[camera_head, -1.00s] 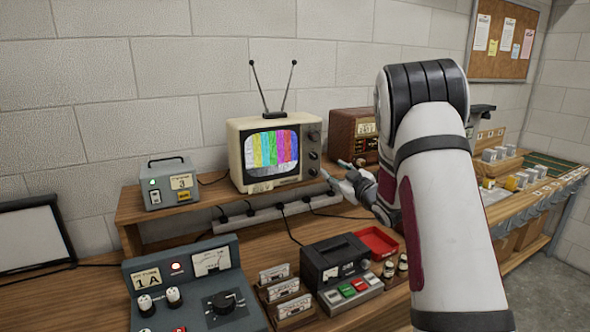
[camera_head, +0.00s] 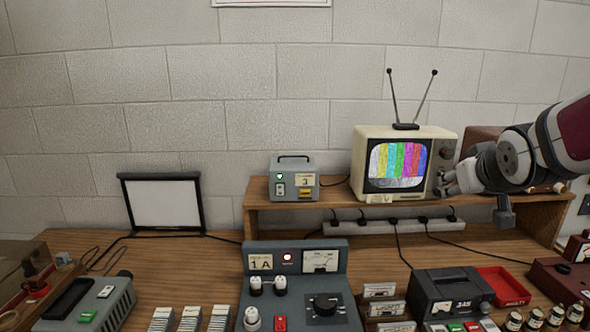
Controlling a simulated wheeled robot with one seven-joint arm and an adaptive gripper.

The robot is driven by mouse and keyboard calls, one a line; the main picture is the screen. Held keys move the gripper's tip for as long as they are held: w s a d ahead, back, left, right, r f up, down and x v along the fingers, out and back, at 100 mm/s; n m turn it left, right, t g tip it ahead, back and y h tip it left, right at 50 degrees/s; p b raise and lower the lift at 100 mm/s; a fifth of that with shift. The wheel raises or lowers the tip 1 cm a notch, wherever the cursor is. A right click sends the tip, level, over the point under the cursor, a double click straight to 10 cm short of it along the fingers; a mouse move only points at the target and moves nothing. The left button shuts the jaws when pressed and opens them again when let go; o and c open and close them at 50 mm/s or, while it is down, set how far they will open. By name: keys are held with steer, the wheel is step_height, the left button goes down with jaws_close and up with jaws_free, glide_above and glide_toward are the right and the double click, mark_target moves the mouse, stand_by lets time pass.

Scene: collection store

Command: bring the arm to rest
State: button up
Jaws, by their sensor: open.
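My gripper (camera_head: 470,197) is at the right of the view, in front of the right side of the television (camera_head: 448,135). Its fingers are apart and nothing is seen between them. My arm reaches in from the right edge, and only its end part shows. The gripper hides part of the television's right side and part of the shelf behind it. I cannot tell whether it touches the television.
A wooden shelf (camera_head: 340,210) carries a small grey box (camera_head: 293,162) and the television. Below, a console (camera_head: 297,290), a dark meter unit (camera_head: 450,292) and a red tray (camera_head: 503,287) stand on the bench. A framed white panel (camera_head: 163,203) stands at left.

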steer(key=s+a+f+g+y, duration=0.1)
steer(key=s+a, duration=0.3)
steer(key=s, duration=0.4)
steer(key=s+a+f+g+y, duration=0.1)
steer(key=s+a+f+g, duration=0.1)
steer(key=s+a, duration=0.3)
steer(key=s+a+f+g+y, duration=0.1)
steer(key=s+a, duration=0.3)
steer(key=s, duration=0.9)
steer(key=shift+a+f+g, duration=0.3)
steer(key=shift+f+g, duration=0.1)
steer(key=shift+g, duration=0.5)
steer(key=shift+s, duration=0.1)
